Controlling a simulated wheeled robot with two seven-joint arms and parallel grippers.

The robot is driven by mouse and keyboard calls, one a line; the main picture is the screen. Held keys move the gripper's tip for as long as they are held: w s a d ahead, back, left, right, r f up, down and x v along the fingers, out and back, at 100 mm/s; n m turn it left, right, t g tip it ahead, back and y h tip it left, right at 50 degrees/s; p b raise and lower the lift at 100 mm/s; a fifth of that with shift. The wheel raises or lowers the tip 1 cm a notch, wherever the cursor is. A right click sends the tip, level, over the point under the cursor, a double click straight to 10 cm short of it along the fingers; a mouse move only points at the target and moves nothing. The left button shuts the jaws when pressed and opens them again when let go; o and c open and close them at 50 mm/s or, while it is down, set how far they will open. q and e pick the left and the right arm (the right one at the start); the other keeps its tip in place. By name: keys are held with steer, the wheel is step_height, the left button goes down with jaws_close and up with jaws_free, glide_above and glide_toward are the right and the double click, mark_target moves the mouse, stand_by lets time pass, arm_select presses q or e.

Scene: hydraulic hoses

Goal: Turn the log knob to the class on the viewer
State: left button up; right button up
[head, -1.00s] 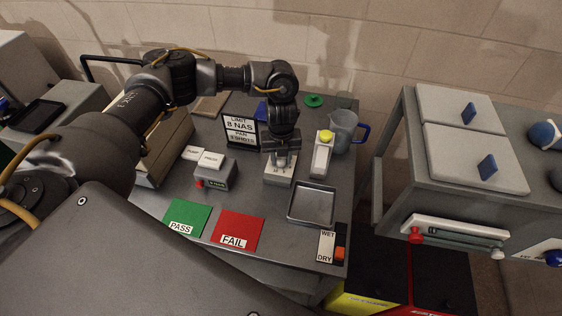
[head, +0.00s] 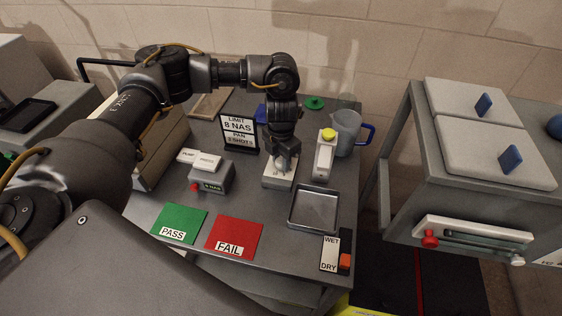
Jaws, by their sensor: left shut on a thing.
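My left gripper (head: 282,167) points down at the small pale box (head: 271,182) right of the limit sign, which I take for the log. It is shut on the knob on top of the box; the fingers hide most of the knob and its pointer. The limit sign (head: 239,131) stands behind and reads "LIMIT 8 NAS". My right gripper is out of view.
Green PASS (head: 180,223) and red FAIL (head: 234,236) mats lie at the front. A metal tray (head: 314,208), a yellow-topped bottle (head: 325,155) and a clear jug (head: 346,130) stand right of the box. A WET/DRY panel (head: 330,253) is at the front right corner.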

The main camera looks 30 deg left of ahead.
mark_target(281, 160)
arm_select(q)
steer(key=m+b, duration=0.1)
steer(key=m, duration=0.3)
steer(key=shift+m+b, duration=0.3)
steer(key=shift+b, duration=0.05)
stand_by(0.4)
steer(key=o, duration=1)
step_height(281, 160, up, 11)
steer(key=shift+f+b, duration=0.1)
steer(key=shift+b, duration=0.6)
